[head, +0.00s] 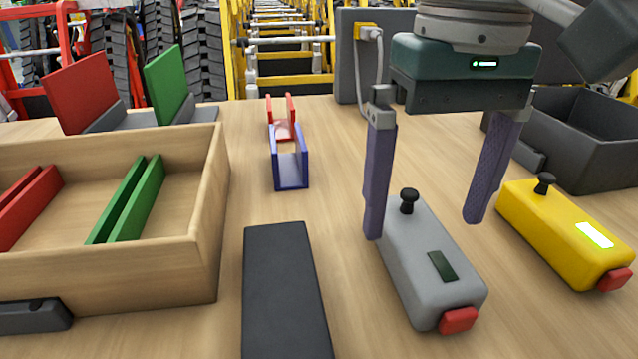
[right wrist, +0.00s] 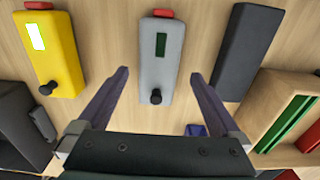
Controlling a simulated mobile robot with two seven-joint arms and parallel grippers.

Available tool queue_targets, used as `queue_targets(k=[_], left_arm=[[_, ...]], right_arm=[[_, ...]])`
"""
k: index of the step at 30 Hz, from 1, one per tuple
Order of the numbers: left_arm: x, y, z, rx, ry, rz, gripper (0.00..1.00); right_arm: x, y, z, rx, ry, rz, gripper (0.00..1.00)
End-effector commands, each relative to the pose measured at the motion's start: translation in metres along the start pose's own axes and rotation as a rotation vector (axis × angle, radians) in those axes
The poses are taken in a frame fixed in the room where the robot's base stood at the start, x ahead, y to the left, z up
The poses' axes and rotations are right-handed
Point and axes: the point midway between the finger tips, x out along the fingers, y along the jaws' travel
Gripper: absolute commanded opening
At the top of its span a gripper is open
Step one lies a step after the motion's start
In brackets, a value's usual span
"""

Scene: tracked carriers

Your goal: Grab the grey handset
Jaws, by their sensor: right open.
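The grey handset (head: 422,262) lies on the wooden table, with a black knob at its far end, a dark screen and a red button at its near end. It also shows in the right wrist view (right wrist: 161,75), ahead of the fingers. My right gripper (head: 421,228) is open and empty above the knob end of the grey handset. Its left finger overlaps the handset's left edge in the head view; I cannot tell whether they touch. In the right wrist view the fingertips (right wrist: 158,75) are on either side of the handset. My left gripper is not in view.
A yellow handset (head: 560,232) with a lit screen lies right of the grey one. A dark block (head: 283,295) lies to its left. A wooden box (head: 212,215) with red and green dividers stands left. Blue and red brackets (head: 291,175) and a dark bin (head: 590,150) stand farther back.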

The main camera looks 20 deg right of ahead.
Motion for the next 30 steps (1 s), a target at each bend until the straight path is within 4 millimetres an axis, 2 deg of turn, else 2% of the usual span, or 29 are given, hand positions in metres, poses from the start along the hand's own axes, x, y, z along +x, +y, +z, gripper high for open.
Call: queue_targets(k=[1,6,9,16,30], left_arm=[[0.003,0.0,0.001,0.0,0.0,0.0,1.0],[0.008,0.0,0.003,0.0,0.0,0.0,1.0],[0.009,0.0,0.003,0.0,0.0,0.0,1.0],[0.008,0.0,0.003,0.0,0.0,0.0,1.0],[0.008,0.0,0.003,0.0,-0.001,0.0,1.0]], right_arm=[[0.011,0.002,0.001,0.001,-0.005,0.001,1.0],[0.037,0.003,-0.001,0.001,-0.004,0.001,1.0],[0.043,0.002,-0.001,0.0,-0.002,-0.002,1.0],[0.043,0.002,-0.001,0.0,-0.001,-0.002,1.0],[0.043,0.002,-0.001,0.0,-0.001,-0.002,0.47]])
